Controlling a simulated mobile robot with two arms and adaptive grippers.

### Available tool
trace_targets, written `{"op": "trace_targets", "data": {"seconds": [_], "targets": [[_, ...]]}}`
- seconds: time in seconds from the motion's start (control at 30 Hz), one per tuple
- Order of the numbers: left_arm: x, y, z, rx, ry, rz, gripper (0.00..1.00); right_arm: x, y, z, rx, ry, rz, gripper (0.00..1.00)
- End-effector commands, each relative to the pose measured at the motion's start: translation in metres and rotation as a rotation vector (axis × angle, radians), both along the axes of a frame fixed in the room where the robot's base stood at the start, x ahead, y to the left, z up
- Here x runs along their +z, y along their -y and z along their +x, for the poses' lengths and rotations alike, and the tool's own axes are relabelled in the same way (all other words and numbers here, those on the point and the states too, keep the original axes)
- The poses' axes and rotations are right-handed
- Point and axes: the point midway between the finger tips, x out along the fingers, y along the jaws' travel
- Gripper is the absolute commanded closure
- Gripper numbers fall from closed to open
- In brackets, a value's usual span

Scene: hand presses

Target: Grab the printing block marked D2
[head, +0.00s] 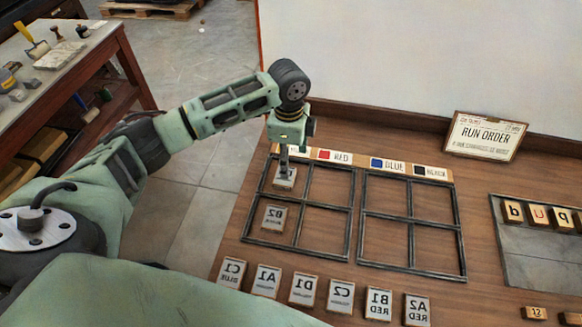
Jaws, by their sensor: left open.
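My left gripper (284,167) is open and points down at a light printing block (285,181) in the upper left compartment of the left black frame (247,238). The gripper's tip hides part of that block's top, so I cannot read its mark or tell whether the fingers touch it. No block with a readable D2 shows. A block marked B2 (274,217) lies in the compartment below. My right gripper is not in view.
Blocks C1 (231,273), A1 (266,281), D1 (303,289), C2 (341,296), B1 (379,303) and A2 (417,310) stand along the front. The right black frame (411,240) is empty. A RUN ORDER card (484,136) stands at the back.

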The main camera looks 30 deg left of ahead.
Motion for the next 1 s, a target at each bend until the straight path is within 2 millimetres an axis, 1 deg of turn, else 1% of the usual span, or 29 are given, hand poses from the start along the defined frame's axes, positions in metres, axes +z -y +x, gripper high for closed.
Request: {"op": "trace_targets", "data": {"seconds": [0.13,0.23,0.3,0.37,0.47,0.53,0.7,0.8,0.83,1.0], "targets": [[-0.017,-0.001,-0.001,0.002,-0.005,0.002,0.36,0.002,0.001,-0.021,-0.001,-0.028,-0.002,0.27],[-0.027,-0.004,-0.001,0.002,-0.004,0.002,0.36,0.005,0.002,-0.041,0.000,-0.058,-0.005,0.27],[-0.036,-0.008,-0.002,0.004,-0.005,0.003,0.36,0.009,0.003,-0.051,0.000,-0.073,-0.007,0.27],[-0.046,-0.010,-0.002,0.005,-0.006,0.003,0.36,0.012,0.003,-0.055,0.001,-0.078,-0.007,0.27],[-0.061,-0.011,-0.001,0.003,-0.004,0.002,0.36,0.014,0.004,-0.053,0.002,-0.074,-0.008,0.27],[-0.068,-0.011,-0.001,0.003,-0.003,0.002,0.36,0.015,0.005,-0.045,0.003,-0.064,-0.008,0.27],[-0.074,-0.011,-0.001,0.002,0.001,0.001,0.36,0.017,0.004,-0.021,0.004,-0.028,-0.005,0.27],[-0.074,-0.011,-0.001,0.002,0.001,0.002,0.36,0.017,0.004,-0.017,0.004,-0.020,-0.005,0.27],[-0.074,-0.011,-0.001,0.002,0.001,0.002,0.37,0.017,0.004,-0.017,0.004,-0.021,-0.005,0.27],[-0.073,-0.011,-0.001,0.002,0.001,0.002,0.52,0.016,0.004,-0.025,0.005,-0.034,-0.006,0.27]]}}
